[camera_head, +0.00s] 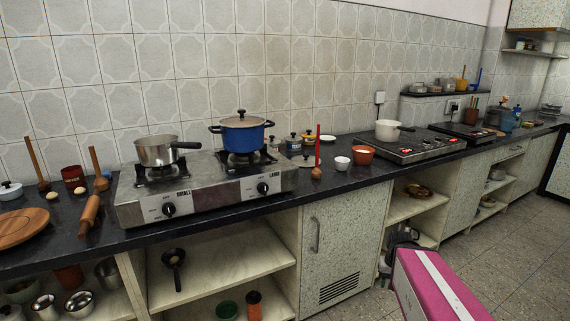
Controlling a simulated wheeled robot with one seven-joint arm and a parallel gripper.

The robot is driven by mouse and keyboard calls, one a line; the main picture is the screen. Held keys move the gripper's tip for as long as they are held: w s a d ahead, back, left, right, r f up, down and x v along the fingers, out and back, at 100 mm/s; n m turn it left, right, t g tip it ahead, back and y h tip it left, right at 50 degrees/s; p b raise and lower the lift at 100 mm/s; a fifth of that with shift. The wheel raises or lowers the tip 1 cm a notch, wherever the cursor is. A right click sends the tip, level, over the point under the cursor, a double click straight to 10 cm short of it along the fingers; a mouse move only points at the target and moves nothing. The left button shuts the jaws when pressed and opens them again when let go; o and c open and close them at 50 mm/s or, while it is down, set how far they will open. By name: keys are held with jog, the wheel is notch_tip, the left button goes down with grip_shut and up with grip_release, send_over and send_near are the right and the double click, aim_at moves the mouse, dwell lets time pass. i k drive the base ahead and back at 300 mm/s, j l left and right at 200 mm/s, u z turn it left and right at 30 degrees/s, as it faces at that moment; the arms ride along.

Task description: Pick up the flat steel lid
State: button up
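A flat greyish disc (303,160), which looks like the steel lid, lies on the dark counter just right of the two-burner stove. It is small here, and a red upright stick partly covers it. My pink and white arm rises from the bottom right. My gripper (386,268) is at its far end, low in front of the cabinets and below the counter edge, well apart from the disc. Its fingers are small and dark, and I cannot tell whether they are open or shut.
The stove (205,185) holds a steel saucepan (157,151) and a blue pot (242,134). A white cup (342,163) and a terracotta bowl (363,154) stand right of the disc. Steel tumblers (79,303) sit on the lower left shelf. The floor (510,240) at right is clear.

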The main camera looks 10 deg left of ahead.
aim_at(306, 160)
jog(key=i+l+u, duration=0.15)
jog(key=l+u, duration=0.3)
jog(key=i+l+u, duration=0.1)
jog(key=l+u, duration=0.15)
jog(key=u, duration=0.2)
